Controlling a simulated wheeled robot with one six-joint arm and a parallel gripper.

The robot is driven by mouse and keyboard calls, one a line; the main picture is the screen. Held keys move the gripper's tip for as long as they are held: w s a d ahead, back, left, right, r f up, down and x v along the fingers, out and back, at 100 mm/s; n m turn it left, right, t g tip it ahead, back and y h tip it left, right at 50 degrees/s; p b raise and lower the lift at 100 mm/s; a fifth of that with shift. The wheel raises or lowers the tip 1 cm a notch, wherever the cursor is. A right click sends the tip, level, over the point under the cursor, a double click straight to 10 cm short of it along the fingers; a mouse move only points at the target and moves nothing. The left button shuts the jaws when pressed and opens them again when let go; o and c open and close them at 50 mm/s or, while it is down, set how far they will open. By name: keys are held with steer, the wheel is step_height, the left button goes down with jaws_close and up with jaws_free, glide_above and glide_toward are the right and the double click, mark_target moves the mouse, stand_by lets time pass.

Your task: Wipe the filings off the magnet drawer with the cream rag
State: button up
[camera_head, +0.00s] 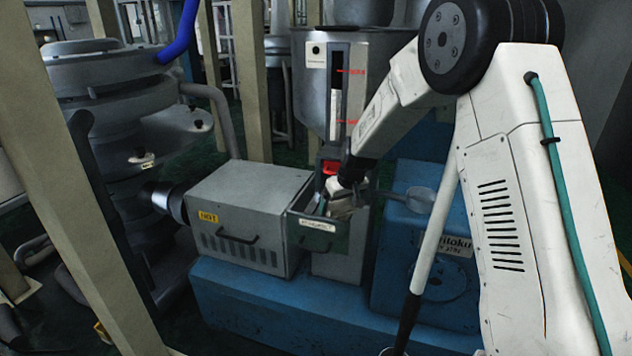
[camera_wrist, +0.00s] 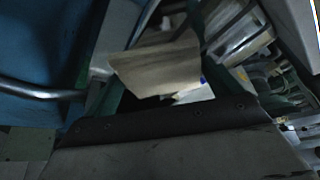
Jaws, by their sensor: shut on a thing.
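The magnet drawer (camera_head: 299,236) is a dark green box with a pale label, pulled open at the front of the machine, beside the grey cabinet. My gripper (camera_head: 343,188) reaches down from the right at the drawer's open top, near its right side. It is shut on the cream rag (camera_head: 339,207). In the wrist view the rag (camera_wrist: 158,67) is a creased beige flap across the middle. Whether the rag touches the drawer's inside cannot be told. The gripper and rag hide part of the drawer, and I cannot make out filings.
A grey cabinet (camera_head: 240,215) with a yellow HOT label stands directly left of the drawer. A steel hopper (camera_head: 385,65) rises behind. A blue machine base (camera_head: 270,305) runs below. Beige posts (camera_head: 75,180) stand at the left, and a round grey scoop-like part (camera_head: 420,199) is right of my gripper.

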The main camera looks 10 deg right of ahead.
steer(key=shift+s+d, duration=0.3)
steer(key=shift+d, duration=0.2)
steer(key=shift+s+d, duration=0.3)
steer(key=shift+d, duration=0.2)
steer(key=shift+s+d+r, duration=0.1)
steer(key=shift+r, duration=0.05)
step_height(320, 180, up, 3)
steer(key=shift+f, duration=0.15)
steer(key=shift+d+r, duration=0.1)
steer(key=shift+r, duration=2.55)
